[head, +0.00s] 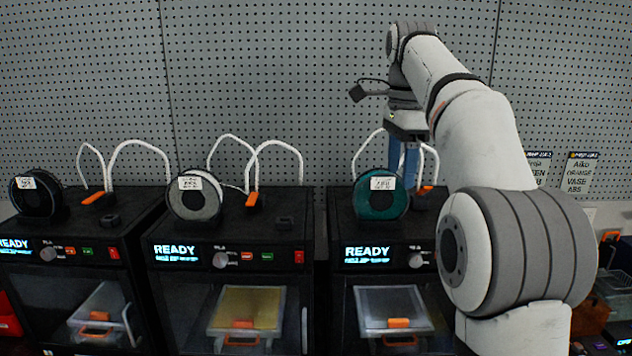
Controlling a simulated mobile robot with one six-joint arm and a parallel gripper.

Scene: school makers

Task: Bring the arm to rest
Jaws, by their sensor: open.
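My arm rises from the lower right of the head view and reaches up and away toward the pegboard wall. My gripper (404,158) hangs fingers-down at the arm's far end, above and behind the teal spool (381,195) on the right-hand printer (330,226). Its bluish fingers show partly, and the spool and printer top hide what lies below them. I see nothing held between the fingers. The jaws are open.
Other black printers, one in the middle (300,228) and one at left (100,255), carry a grey spool (196,196) and a black spool (37,195). White tubes (275,145) arch above. The pegboard (270,70) stands behind. Labels (579,173) and small items are at right.

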